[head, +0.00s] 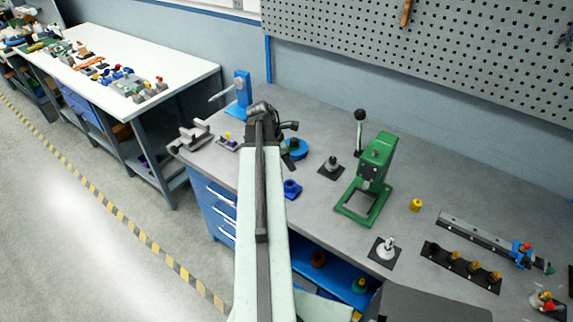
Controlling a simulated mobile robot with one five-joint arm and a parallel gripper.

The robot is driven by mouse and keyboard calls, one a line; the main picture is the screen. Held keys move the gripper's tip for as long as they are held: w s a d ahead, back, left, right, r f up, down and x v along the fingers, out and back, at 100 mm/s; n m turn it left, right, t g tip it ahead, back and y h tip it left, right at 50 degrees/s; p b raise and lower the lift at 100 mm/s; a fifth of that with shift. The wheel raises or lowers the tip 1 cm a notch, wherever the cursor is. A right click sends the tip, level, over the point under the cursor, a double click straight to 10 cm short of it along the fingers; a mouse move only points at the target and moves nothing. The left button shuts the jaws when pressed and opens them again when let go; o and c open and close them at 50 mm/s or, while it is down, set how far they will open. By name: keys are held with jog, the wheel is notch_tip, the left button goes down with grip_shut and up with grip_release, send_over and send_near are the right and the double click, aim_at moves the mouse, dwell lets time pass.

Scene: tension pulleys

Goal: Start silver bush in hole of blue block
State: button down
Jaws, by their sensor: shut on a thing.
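My gripper (287,154) is at the far end of my arm, low over the grey bench. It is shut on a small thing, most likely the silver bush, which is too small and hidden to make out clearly. A small blue block (292,188) sits on the bench near the front edge, just below my gripper in the picture. Its hole is hard to make out. Whether the held thing touches the block cannot be told.
A round blue fixture (297,148) stands close beside my gripper. A green press (370,180) stands to the right, with a dark mat and knob (332,165) between. A blue stand (242,95) and a grey vise (195,136) are left. A yellow part (416,205) lies right.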

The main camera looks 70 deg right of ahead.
jog(key=shift+w+f+b, duration=0.2)
jog(key=shift+f+b, duration=3.15)
jog(key=shift+f, duration=0.15)
jog(key=shift+s+f, duration=0.1)
jog(key=shift+f, duration=0.15)
jog(key=shift+f+b, duration=0.5)
jog(key=shift+b, duration=0.25)
jog(key=shift+a, duration=0.1)
jog(key=shift+r+p, duration=0.3)
jog(key=shift+f, duration=0.1)
jog(key=shift+f+b, duration=0.3)
jog(key=shift+b, duration=0.1)
jog(key=shift+r, duration=0.2)
